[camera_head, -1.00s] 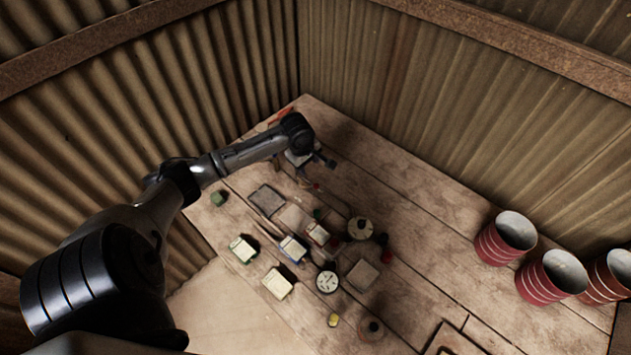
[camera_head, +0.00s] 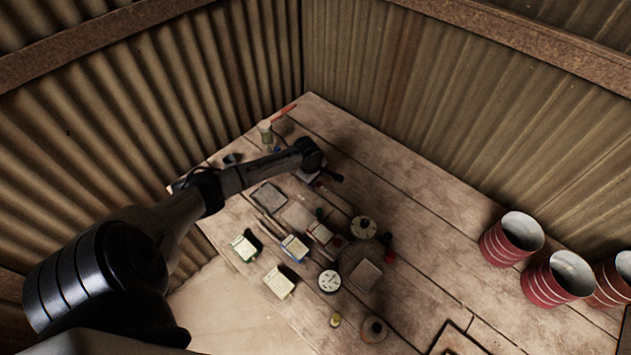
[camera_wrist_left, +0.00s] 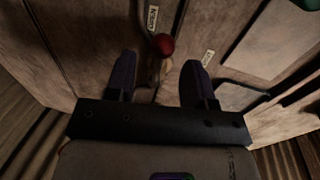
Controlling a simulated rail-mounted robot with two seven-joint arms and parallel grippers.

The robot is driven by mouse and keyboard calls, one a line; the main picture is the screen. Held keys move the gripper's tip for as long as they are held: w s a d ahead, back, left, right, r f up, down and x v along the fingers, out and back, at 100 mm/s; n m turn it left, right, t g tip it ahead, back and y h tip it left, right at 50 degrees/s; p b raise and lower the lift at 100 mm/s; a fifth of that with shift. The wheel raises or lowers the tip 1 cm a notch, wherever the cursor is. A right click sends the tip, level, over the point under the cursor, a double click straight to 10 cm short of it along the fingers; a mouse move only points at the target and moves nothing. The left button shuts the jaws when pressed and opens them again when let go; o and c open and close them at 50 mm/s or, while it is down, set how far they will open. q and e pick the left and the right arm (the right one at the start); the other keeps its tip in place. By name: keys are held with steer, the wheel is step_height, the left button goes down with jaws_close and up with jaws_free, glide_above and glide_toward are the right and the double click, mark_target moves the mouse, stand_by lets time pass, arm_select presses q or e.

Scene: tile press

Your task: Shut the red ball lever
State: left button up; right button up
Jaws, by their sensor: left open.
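The red ball lever (camera_wrist_left: 163,46) shows in the left wrist view as a round red knob between and a little beyond my left fingertips. My left gripper (camera_wrist_left: 156,70) is open, with one finger on each side of the lever's line, and I see no contact with the ball. In the head view my left gripper (camera_head: 322,176) is above the far part of the table, and the arm hides most of the lever there. My right gripper is not in view.
Several small boxes (camera_head: 294,247), a round dial (camera_head: 329,281) and a round disc-like part (camera_head: 363,228) crowd the table in front of the gripper. Red ribbed buckets (camera_head: 511,239) stand at the right. Corrugated walls (camera_head: 150,120) close the left and back. The table's right middle (camera_head: 430,215) is clear.

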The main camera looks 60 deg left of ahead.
arm_select(q)
steer(key=shift+w+f, duration=0.15)
steer(key=shift+f, duration=0.65)
steer(key=shift+c, duration=0.2)
jaws_close()
